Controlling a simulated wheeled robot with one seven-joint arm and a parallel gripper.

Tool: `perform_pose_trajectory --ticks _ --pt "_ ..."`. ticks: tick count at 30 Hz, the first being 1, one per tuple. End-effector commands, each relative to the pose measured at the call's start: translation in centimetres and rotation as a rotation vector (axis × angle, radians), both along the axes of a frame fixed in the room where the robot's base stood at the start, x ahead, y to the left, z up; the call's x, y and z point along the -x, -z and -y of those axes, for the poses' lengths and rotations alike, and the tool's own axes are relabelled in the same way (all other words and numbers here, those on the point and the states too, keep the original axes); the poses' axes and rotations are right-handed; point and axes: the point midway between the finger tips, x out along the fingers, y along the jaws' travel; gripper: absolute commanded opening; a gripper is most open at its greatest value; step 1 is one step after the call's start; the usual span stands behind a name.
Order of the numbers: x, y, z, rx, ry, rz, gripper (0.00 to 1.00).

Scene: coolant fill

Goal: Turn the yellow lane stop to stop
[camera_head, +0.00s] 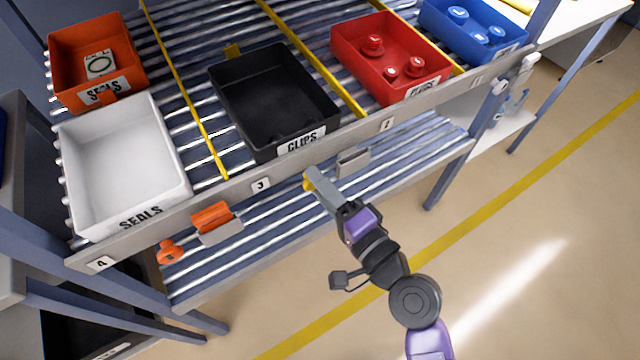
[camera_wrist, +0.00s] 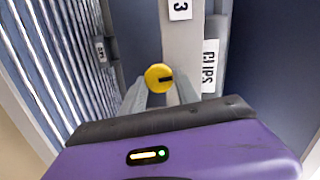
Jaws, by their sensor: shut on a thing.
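The yellow lane stop (camera_wrist: 158,77) is a round yellow knob with a dark mark on its face, seen in the wrist view on the grey rail below the number 3 label. My gripper (camera_wrist: 160,92) has its two grey fingers closed around the knob's sides. In the head view, my gripper (camera_head: 311,180) reaches the front rail between labels 3 and 2, and only a sliver of the yellow lane stop (camera_head: 307,185) shows at its fingertips. The fingers hide most of the knob there.
A black CLIPS bin (camera_head: 230,98) stands behind the rail. A white SEALS bin (camera_head: 125,160), an orange bin (camera_head: 60,45), a red bin (camera_head: 345,50) and a blue bin (camera_head: 440,25) stand in other lanes. An orange knob (camera_head: 170,252) hangs at lower left. Open floor lies in front.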

Motion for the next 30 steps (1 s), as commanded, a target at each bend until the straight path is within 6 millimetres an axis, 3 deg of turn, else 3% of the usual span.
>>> perform_pose_trajectory --ticks 10,26,27,30 --pt "-0.02 0.11 0.06 -0.109 -0.011 -0.074 0.0" --pt "-0.04 0.14 0.08 -0.126 -0.012 -0.086 0.0" --pt "-0.04 0.14 0.08 -0.126 -0.012 -0.086 0.43" --pt "-0.03 0.14 0.08 -0.125 -0.012 -0.086 0.58"
